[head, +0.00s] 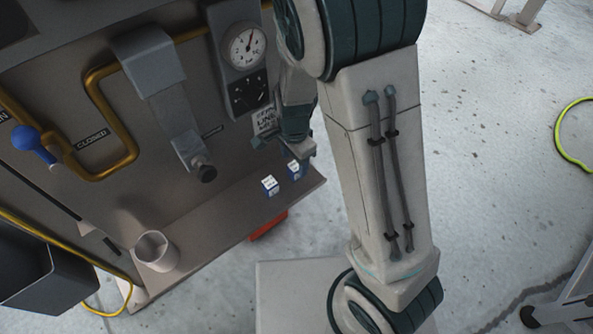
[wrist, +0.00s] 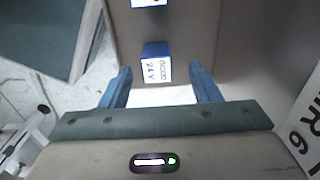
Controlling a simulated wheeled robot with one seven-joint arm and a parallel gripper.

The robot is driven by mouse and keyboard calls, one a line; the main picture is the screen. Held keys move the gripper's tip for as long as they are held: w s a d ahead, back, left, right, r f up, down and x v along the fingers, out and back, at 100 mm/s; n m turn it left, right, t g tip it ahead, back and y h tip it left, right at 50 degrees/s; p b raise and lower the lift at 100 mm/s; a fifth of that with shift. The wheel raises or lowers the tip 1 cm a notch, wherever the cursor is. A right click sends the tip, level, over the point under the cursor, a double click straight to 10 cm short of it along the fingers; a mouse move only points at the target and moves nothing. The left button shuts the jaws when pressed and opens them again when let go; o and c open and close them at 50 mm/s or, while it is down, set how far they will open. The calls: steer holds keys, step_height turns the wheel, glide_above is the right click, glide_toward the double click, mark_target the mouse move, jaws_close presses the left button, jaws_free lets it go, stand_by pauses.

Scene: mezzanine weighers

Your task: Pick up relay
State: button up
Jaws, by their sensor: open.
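Two small blue-and-white relays stand on the grey shelf. In the head view, one relay (head: 294,168) is right below my gripper (head: 284,147) and partly covered by it. The other relay (head: 270,185) is a little to the left and nearer the front edge. In the wrist view, one relay (wrist: 156,62) lies ahead between the lines of my open blue fingers (wrist: 160,76), its white label reading something like "GOOD 24 V". The second relay (wrist: 149,3) is cut off at the top edge. My gripper holds nothing.
The shelf (head: 222,222) carries a white cup (head: 155,251) at left. Behind it rises a panel with a gauge (head: 248,46), a yellow pipe (head: 125,165), a blue-handled valve (head: 28,138) and a grey spout (head: 185,135). A red object (head: 268,226) shows under the shelf edge.

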mark_target(295, 165)
step_height(295, 165, down, 5)
steer(key=b, duration=0.2)
steer(key=shift+d+b, duration=0.1)
steer(key=shift+b, duration=0.3)
steer(key=shift+r, duration=0.1)
steer(key=c, duration=1.1)
steer(key=shift+o, duration=0.2)
